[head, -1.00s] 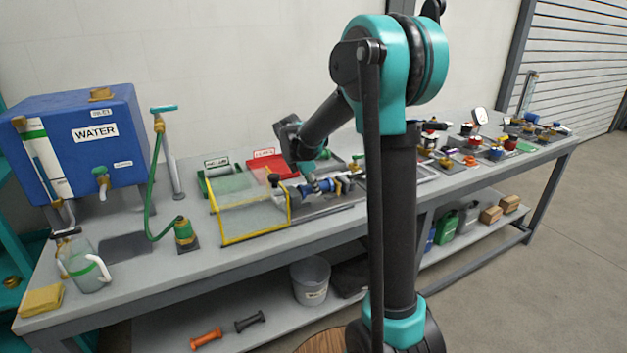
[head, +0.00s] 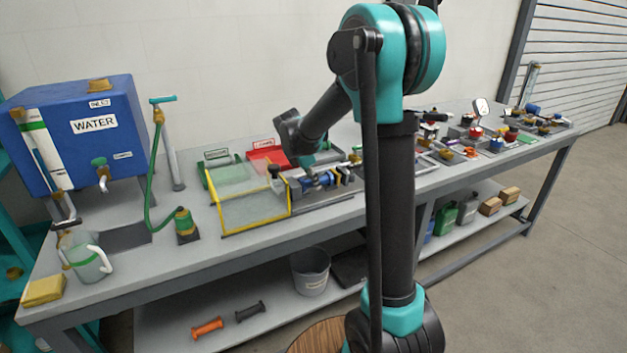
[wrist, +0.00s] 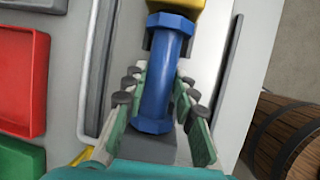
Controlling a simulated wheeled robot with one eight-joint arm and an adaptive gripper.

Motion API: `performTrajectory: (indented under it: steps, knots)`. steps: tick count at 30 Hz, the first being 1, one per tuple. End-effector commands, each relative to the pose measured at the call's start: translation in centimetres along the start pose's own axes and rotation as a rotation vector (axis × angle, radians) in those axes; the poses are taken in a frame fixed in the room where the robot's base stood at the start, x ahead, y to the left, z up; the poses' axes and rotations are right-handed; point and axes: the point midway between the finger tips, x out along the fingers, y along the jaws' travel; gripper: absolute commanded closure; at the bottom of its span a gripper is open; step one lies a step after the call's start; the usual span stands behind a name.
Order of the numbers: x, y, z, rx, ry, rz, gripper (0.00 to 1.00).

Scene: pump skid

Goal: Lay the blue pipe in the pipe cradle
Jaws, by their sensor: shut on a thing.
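The blue pipe (wrist: 155,95) has a hexagonal flange at each end. My gripper (wrist: 162,78) is shut on it, with one finger along each side in the wrist view. The pipe's far end is close to a yellow brass part (wrist: 178,8) and a dark bracket; I cannot tell if they touch. In the head view, my gripper (head: 312,170) is low over the bench and the blue pipe (head: 324,180) lies level above a grey base plate (head: 320,200). I cannot clearly pick out the pipe cradle; my gripper hides part of this area.
A clear box with yellow edges (head: 255,212) stands just left of the pipe. A red tray (head: 268,158) and a green tray are behind it. Valves and fittings crowd the bench to the right. A wooden barrel (wrist: 285,140) shows in the wrist view.

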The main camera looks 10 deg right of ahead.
Motion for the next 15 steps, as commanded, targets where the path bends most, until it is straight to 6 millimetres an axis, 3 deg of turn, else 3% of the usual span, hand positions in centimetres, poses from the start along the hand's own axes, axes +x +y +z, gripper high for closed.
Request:
performTrajectory:
  steps: [12, 13, 15]
  knots:
    - [0.26, -0.03, -0.13, 0.0, 0.0, 0.0, 1.0]
    - [0.26, -0.03, -0.13, 0.0, 0.0, 0.0, 0.71]
    - [0.26, -0.03, -0.13, 0.0, 0.0, 0.0, 0.62]
